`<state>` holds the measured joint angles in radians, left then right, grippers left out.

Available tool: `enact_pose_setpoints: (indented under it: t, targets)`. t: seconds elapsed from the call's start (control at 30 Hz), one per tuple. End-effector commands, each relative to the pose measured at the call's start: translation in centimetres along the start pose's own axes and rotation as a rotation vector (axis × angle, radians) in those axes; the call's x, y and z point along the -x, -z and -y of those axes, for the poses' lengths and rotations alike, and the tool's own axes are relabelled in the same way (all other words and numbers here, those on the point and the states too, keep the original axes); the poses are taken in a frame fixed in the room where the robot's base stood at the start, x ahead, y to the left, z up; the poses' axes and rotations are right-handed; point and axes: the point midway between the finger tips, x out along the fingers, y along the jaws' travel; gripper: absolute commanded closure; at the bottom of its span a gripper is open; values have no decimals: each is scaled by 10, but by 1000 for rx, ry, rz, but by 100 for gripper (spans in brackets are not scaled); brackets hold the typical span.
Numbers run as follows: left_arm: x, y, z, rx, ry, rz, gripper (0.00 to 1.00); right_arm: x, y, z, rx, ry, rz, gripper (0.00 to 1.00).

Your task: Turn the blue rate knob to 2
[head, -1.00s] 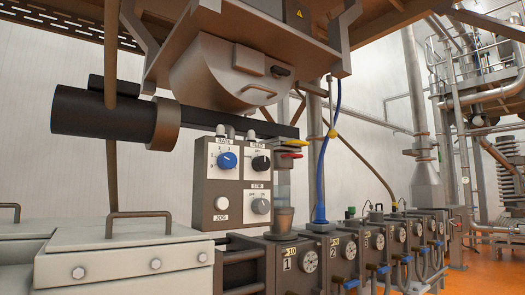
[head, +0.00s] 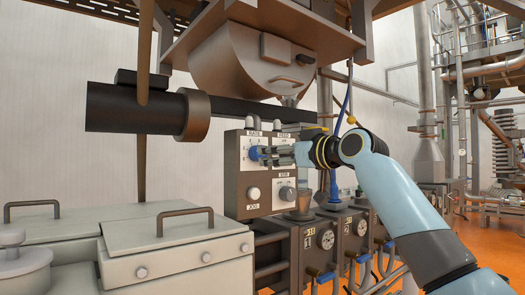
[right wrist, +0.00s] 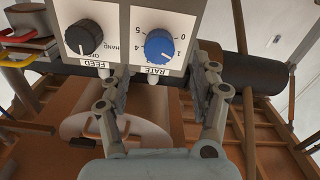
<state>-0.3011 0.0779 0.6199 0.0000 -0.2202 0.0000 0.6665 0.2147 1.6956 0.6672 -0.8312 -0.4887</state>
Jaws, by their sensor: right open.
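The blue rate knob (head: 253,153) sits at the upper left of the grey control box, on a white plate marked RATE. In the right wrist view, which is upside down, the blue knob (right wrist: 159,46) shows its white pointer near the 1. My right gripper (head: 265,154) is in front of the box, close to the knob and partly covering its plate. In the wrist view my right gripper (right wrist: 163,78) is open, with its fingers spread and the knob ahead between them. I cannot tell whether it touches the knob. My left gripper is not in view.
The black feed knob (right wrist: 84,38) is beside the rate knob. The white jog button (head: 253,193) and the grey knob (head: 287,193) are below. A black cylinder (head: 135,108) and hopper (head: 255,60) hang above. Pale cabinets (head: 175,245) stand at left.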

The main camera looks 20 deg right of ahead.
Motion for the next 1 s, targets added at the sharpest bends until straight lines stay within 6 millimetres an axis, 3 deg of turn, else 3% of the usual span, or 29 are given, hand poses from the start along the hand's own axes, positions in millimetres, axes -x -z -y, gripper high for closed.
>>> enact_pose_setpoints:
  t: [0.1, 0.3, 0.7, 1.0]
  targets:
    - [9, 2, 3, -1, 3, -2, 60, -25, 3, 0, -4, 1, 0, 37]
    - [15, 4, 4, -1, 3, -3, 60, -54, 2, 0, -3, 0, 0, 37]
    - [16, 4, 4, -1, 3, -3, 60, -64, -1, 0, -1, -1, 1, 37]
    - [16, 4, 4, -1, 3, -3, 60, -64, -1, 0, -1, 0, 1, 74]
